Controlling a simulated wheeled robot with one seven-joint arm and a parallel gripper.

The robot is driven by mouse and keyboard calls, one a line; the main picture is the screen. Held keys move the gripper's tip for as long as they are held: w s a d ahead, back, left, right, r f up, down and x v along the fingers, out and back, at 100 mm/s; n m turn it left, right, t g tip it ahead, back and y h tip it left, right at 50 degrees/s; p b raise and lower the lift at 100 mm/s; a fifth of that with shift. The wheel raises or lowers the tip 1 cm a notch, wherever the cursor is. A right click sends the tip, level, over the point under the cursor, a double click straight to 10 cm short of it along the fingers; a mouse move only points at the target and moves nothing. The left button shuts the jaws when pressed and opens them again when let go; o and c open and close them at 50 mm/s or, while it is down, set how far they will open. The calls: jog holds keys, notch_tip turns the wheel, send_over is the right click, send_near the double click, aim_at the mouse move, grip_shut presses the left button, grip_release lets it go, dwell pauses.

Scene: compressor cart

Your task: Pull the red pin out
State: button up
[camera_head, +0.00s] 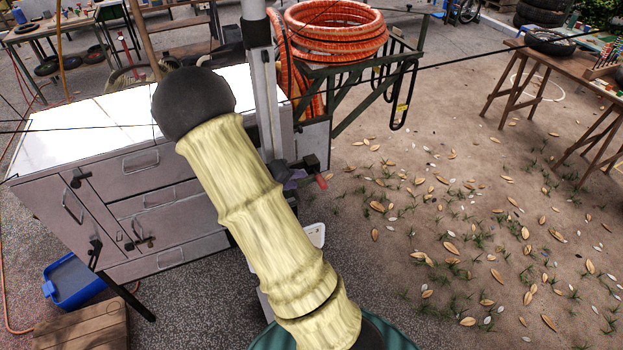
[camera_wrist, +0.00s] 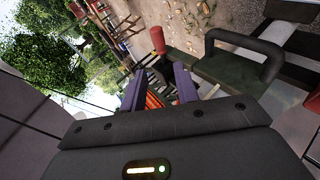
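The red pin (camera_wrist: 157,40) shows in the wrist view as a red grip on a dark stem, just beyond my fingertips. My gripper (camera_wrist: 159,70) has two purple fingers standing apart, with a gap between them. The dark stem lies near the right finger; I cannot tell whether it touches. In the head view the red end (camera_head: 321,181) shows just right of the grey post, beside a small purple part of my gripper (camera_head: 295,182). My yellowish sleeved arm hides much of this area.
A grey cabinet cart (camera_head: 150,190) with a white top stands at the left. An orange hose coil (camera_head: 335,30) sits on a green rack behind. A dark handle bar (camera_wrist: 245,42) is close at the right in the wrist view. The leaf-strewn ground at the right is open.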

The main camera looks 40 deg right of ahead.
aim_at(318, 180)
jog(key=x, duration=0.9)
jog(key=shift+d+f+p, duration=0.25)
jog(key=shift+p, duration=0.1)
grip_shut()
jog(key=shift+s, duration=0.2)
jog(key=s+a+b, duration=0.1)
jog(key=s+a, duration=0.1)
jog(key=s, duration=0.6)
jog(key=shift+s, duration=0.2)
dwell(0.8)
jog(key=shift+a, duration=0.1)
